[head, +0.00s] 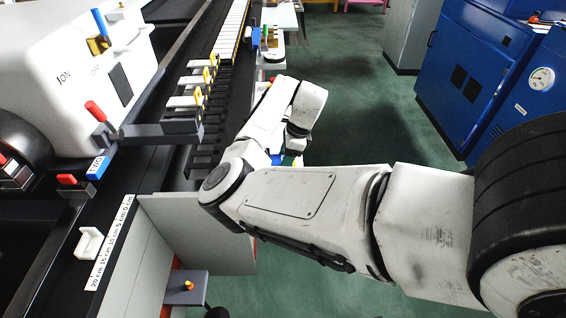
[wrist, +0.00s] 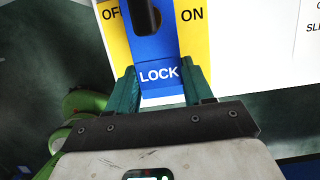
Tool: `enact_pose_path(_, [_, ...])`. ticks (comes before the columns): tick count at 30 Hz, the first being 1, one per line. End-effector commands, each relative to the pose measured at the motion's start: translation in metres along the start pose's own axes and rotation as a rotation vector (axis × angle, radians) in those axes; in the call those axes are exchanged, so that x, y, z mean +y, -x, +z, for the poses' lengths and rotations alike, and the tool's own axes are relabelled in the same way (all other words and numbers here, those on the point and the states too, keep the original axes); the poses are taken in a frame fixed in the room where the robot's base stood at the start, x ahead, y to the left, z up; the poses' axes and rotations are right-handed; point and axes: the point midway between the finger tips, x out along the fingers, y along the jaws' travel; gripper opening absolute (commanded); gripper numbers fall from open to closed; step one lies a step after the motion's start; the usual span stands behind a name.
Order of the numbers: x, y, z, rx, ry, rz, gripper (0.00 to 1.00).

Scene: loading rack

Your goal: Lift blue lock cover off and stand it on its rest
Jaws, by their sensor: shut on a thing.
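The blue lock cover (wrist: 158,50) carries the word LOCK in white and lies over a yellow plate (wrist: 193,40) marked OFF and ON in the wrist view. A black lever or handle (wrist: 147,15) stands over its upper part. My gripper (wrist: 160,80) has its two teal fingers on either side of the cover's lower end, shut on it. I cannot tell whether the cover is lifted clear of the plate. In the head view my own arm hides most of the gripper, with a little blue and yellow showing beside it. I cannot make out the cover's rest.
A white panel (wrist: 245,80) lies to the right of the switch. A green round object (wrist: 82,105) is at the left in the wrist view. In the head view, a black rack rail (head: 215,75) runs away at left, and blue cabinets (head: 465,75) stand right. Green floor lies between.

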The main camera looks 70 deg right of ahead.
Motion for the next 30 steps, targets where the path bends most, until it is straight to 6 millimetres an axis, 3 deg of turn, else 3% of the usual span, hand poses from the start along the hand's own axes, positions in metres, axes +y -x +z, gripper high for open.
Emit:
enact_pose_path(16, [0.000, 0.000, 0.000, 0.000, 0.000, -0.001, 0.14])
enact_pose_path(30, [0.000, 0.012, 0.004, 0.000, 0.000, -0.001, 0.14])
